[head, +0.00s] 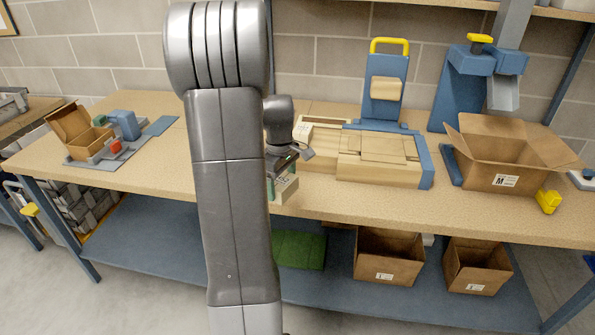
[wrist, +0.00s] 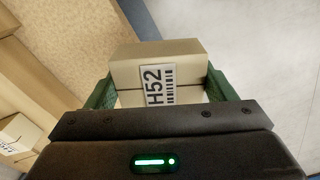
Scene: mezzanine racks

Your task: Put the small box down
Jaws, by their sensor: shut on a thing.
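The small box (wrist: 150,65) is tan cardboard with a white label reading H52 and a barcode, in the wrist view. My gripper (wrist: 158,92) is shut on it, with a green finger on each side. In the head view the small box (head: 286,189) shows partly beside my arm, at the front edge of the workbench (head: 330,205). My gripper (head: 283,170) shows there too, partly hidden behind my arm. In the wrist view the box is over or near the bench edge, with floor to the right; I cannot tell its height.
A wooden-topped station with a blue frame (head: 385,150) stands right of my gripper. An open carton marked M (head: 505,180) and a yellow tape dispenser (head: 548,201) are farther right. A small open box (head: 75,130) stands at left. Cartons (head: 388,262) sit on the lower shelf. The bench left of my arm is partly clear.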

